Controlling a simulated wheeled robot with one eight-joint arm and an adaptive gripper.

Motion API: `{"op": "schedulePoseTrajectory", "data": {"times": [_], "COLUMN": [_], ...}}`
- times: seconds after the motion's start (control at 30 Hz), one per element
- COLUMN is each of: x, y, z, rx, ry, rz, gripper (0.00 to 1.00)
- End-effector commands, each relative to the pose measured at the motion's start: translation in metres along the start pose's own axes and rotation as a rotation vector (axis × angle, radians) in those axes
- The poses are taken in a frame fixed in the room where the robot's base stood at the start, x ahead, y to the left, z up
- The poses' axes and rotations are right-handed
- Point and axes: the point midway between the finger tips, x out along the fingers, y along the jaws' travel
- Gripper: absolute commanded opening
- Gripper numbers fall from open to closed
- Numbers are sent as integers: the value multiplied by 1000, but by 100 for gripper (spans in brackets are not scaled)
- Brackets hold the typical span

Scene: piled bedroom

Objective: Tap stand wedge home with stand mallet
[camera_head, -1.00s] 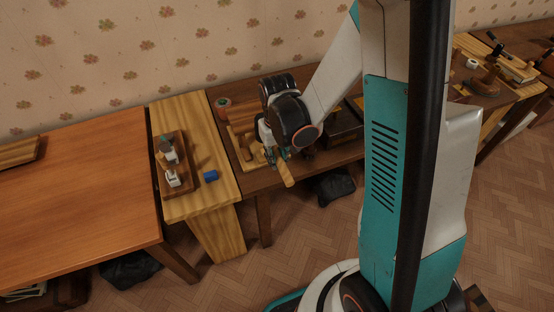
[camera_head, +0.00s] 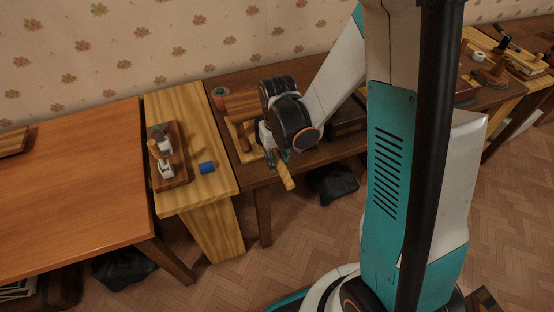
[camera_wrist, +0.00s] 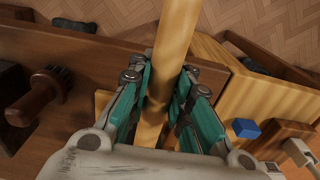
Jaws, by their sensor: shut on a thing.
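My gripper (camera_wrist: 161,112) is shut on the light wooden handle of the stand mallet (camera_wrist: 178,38), which runs up between the teal finger pads in the wrist view. In the head view the handle (camera_head: 285,176) sticks out below my gripper (camera_head: 274,156), over the front edge of the dark table. The mallet's head cannot be made out. A light wooden stand (camera_head: 243,130) with a brown cylinder (camera_head: 243,104) lies behind my gripper on the dark table. The wedge cannot be told apart; my gripper and arm hide part of the stand.
A pale wooden bench (camera_head: 212,126) to the left holds a tray with white-topped things (camera_head: 166,152) and a blue block (camera_head: 207,168). A dark box (camera_head: 345,120) stands right of my gripper. A dark bag (camera_head: 333,184) lies on the floor.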

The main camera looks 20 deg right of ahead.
Motion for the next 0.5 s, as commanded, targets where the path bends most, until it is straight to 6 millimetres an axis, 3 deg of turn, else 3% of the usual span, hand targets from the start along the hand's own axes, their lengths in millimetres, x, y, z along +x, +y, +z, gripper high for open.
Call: {"op": "schedulePoseTrajectory", "data": {"times": [0.23,0.5], "x": [-11,-41], "y": [0,0], "z": [0,0], "rx": [0,0], "ry": [0,0], "rz": [0,0], "gripper": [0,0]}}
